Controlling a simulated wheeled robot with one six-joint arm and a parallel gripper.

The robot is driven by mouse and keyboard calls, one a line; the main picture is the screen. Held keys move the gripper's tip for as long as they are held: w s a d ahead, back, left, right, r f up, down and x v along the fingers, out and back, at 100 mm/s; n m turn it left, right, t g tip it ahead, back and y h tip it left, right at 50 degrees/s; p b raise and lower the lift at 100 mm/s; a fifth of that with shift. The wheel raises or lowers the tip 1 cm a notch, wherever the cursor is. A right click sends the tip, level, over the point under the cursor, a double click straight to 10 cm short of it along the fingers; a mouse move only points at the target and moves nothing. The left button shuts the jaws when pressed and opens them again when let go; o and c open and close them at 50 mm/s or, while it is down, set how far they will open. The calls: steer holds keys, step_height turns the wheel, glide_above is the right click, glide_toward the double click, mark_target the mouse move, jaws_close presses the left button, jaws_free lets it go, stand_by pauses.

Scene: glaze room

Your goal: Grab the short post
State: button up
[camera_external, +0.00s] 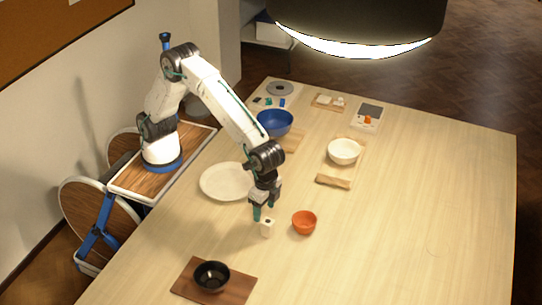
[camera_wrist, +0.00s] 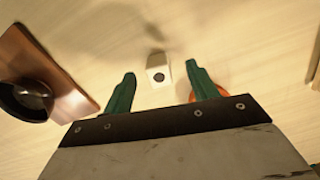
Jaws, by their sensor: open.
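The short post (camera_external: 267,228) is a small white block with a dark round hole in its top, standing on the pale wooden table (camera_external: 420,230). In the wrist view the post (camera_wrist: 158,68) shows whole, between and just beyond the tips of the two green fingers. My gripper (camera_external: 265,211) points down close above the post, with its fingers apart and nothing held. The wrist view also shows my gripper (camera_wrist: 160,72) open, with a gap wider than the post. I cannot tell the exact height between the fingertips and the post.
An orange bowl (camera_external: 304,222) stands close to the right of the post. A white plate (camera_external: 218,183) lies behind it to the left. A black bowl (camera_external: 211,276) sits on a brown board (camera_external: 240,292) at the front. The table's right side is clear.

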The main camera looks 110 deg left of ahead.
mark_target(268, 221)
steer(key=shift+w+d+r+t, duration=0.2)
steer(key=shift+w+r, duration=0.3)
steer(key=shift+w+d+r+t, duration=0.15)
steer(key=shift+w+r+t, duration=0.05)
steer(key=shift+w+r, duration=0.3)
steer(key=shift+n, duration=0.3)
steer(key=f, duration=0.7)
steer(key=shift+s+d+f, duration=0.1)
steer(key=shift+s+f, duration=0.1)
steer(key=shift+f, duration=0.05)
steer(key=c, duration=1.1)
